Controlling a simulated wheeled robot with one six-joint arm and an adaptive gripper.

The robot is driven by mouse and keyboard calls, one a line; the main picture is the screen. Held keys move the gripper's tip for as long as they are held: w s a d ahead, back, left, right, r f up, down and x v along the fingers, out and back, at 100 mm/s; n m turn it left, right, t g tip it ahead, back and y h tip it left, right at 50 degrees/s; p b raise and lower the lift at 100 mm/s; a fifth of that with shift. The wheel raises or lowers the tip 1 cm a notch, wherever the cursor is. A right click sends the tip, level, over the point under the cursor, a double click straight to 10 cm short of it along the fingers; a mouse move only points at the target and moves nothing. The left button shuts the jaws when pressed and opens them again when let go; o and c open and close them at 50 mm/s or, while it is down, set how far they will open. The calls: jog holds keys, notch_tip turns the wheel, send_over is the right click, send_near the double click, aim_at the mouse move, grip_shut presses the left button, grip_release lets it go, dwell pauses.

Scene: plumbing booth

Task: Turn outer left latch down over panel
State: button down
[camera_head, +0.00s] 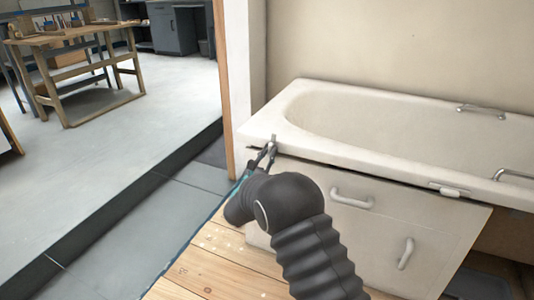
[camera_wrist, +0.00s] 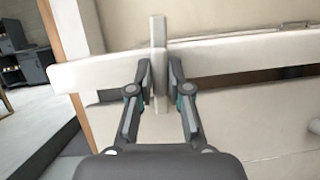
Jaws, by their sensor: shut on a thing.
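The outer left latch (camera_head: 274,138) is a small pale grey bar at the left end of the bathtub's front rim. In the wrist view the latch (camera_wrist: 158,38) stands nearly upright and sticks up above the rim. My gripper (camera_head: 267,154) reaches it from the front. In the wrist view my gripper (camera_wrist: 159,72) has one finger on each side of the latch and is shut on it; the fingers hide part of its sides. The white panel (camera_head: 310,190) is below the rim and carries two handles. It also shows in the wrist view (camera_wrist: 245,115).
The white bathtub (camera_head: 400,125) has metal grips (camera_head: 480,110) inside. Another latch (camera_head: 449,190) is on the front rim further right. A wooden door-frame edge (camera_head: 222,80) stands left of the tub. A wooden workbench (camera_head: 75,40) is far left, with open floor before it.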

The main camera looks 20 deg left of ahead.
jog(key=shift+r, duration=0.15)
jog(key=c, duration=1.1)
grip_release()
jog(key=shift+s+f, duration=0.2)
jog(key=shift+s, duration=0.05)
jog(key=v, duration=1.1)
jog(key=shift+s+f, duration=0.1)
jog(key=shift+s, duration=0.1)
